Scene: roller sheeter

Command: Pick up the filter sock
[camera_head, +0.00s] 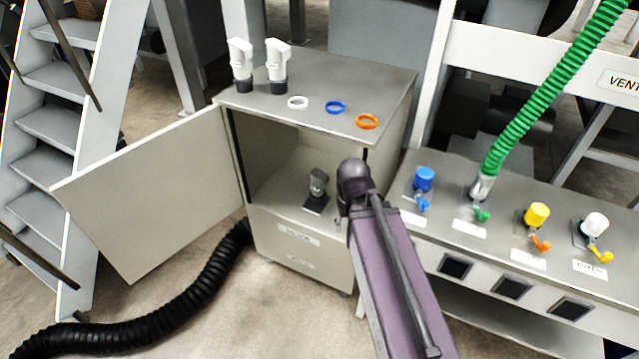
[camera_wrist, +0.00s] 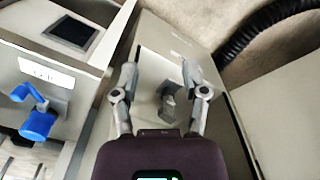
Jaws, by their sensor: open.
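A small dark grey upright piece on a dark square base (camera_head: 317,190) stands inside the open cabinet; it is the likely filter sock, though its kind is hard to tell. In the wrist view the grey piece (camera_wrist: 169,103) lies between the fingers of my gripper (camera_wrist: 158,68), nearer the right finger. The gripper is open and empty, with its two fingers spread on either side of the piece. I see no clear contact. In the head view my arm's dark end is at the cabinet's right front, and the fingers cannot be made out.
The cabinet (camera_head: 393,90) has its door (camera_head: 160,195) swung open to the left. On top are two white fittings (camera_head: 240,62) and white, blue and orange rings (camera_head: 335,107). A valve bench (camera_head: 500,215) stands close right. A black hose (camera_head: 190,290) lies on the floor.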

